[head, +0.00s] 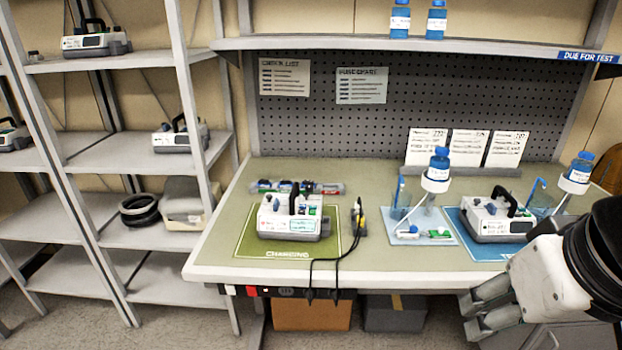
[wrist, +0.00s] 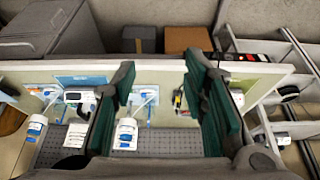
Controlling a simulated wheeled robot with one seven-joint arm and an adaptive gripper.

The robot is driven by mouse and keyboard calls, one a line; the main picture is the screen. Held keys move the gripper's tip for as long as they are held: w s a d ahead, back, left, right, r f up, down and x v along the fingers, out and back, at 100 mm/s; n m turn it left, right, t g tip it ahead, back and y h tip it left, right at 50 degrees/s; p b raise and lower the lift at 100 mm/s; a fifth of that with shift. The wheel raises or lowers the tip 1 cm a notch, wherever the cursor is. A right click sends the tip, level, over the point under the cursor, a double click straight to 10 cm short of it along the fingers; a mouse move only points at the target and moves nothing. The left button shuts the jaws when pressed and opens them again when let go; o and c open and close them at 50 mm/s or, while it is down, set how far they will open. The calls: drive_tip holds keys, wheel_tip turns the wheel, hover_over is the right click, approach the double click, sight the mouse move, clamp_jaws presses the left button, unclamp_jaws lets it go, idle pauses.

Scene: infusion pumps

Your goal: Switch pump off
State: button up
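A white pump with a dark handle (head: 292,222) stands on the green mat marked CHARGING (head: 250,243); its front screen looks pale and lit. A second white pump (head: 497,222) stands on the blue mat (head: 467,238) to the right; its display is too small to read. It also shows in the wrist view (wrist: 80,97). The pump on the green mat is partly hidden by a finger there. My gripper (head: 469,316) is in front of the bench at the lower right, apart from both pumps. In the wrist view its fingers (wrist: 160,68) are spread with nothing between them.
A black cable (head: 335,258) hangs over the bench's front edge beside the charging pump. Bottles on stands (head: 436,170) rise by a pale blue mat (head: 420,240) and at the right. A tray (head: 325,188) lies behind the green mat. Shelves (head: 130,150) with more pumps stand left.

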clamp_jaws()
idle(1.4)
